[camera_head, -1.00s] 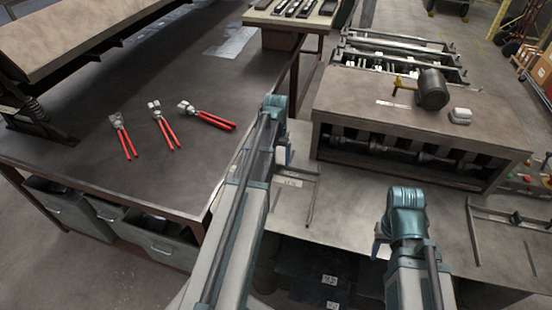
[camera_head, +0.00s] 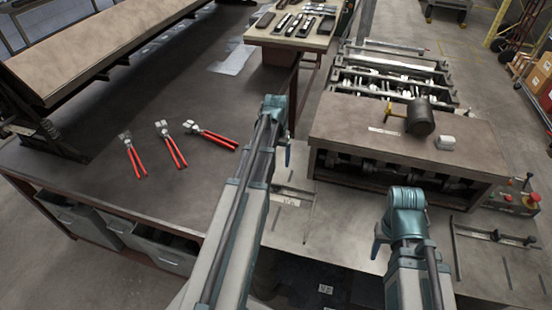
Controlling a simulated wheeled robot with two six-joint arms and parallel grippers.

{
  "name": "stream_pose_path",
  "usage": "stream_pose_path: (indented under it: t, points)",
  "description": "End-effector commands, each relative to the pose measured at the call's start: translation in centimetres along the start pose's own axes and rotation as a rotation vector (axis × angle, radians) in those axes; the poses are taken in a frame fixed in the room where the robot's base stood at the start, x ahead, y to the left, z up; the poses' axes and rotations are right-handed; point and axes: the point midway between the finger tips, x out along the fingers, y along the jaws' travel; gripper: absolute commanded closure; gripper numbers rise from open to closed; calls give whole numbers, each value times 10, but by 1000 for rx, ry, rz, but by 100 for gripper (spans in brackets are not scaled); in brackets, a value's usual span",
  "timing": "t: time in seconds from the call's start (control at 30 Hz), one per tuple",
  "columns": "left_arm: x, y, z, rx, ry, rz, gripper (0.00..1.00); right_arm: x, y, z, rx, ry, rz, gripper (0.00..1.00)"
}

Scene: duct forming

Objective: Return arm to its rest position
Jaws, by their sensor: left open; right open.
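My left arm reaches up through the middle of the head view. The end of its gripper (camera_head: 287,153) shows just right of the arm's teal wrist, over the gap between the dark table and the machine; most of it is hidden behind the arm. My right arm comes up from the lower right. Its gripper (camera_head: 377,240) points down left of the teal wrist, above the grey bench surface, partly hidden by the wrist. Both grippers are open, and I see nothing held in either.
Several red-handled pliers (camera_head: 173,147) lie on the dark table (camera_head: 85,185). The forming machine (camera_head: 400,147) carries a mallet (camera_head: 419,117) and a small white block (camera_head: 445,142). A tool tray (camera_head: 283,40) stands at the back. A control box (camera_head: 515,200) with red buttons is at right.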

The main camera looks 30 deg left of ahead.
Motion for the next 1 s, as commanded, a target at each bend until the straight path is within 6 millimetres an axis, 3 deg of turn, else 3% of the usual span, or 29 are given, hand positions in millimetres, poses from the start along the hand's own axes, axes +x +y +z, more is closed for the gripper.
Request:
stream_pose_path:
  t: [0.37,0.47,0.57,0.63,0.8,1.0]
  points:
    - [1,0,0,0,0,0,15,1,0,0,0,0,0,50]
    - [5,11,5,17,-2,-2,15,5,0,0,0,0,0,50]
    - [16,45,22,71,-7,-9,15,16,-1,-1,-1,0,0,50]
    - [27,80,43,132,-12,-19,15,27,-2,-2,-2,0,1,50]
    - [54,164,109,304,-24,-50,15,54,-5,-3,-5,0,1,50]
    - [78,225,182,471,-29,-84,15,78,-7,-4,-8,0,2,50]
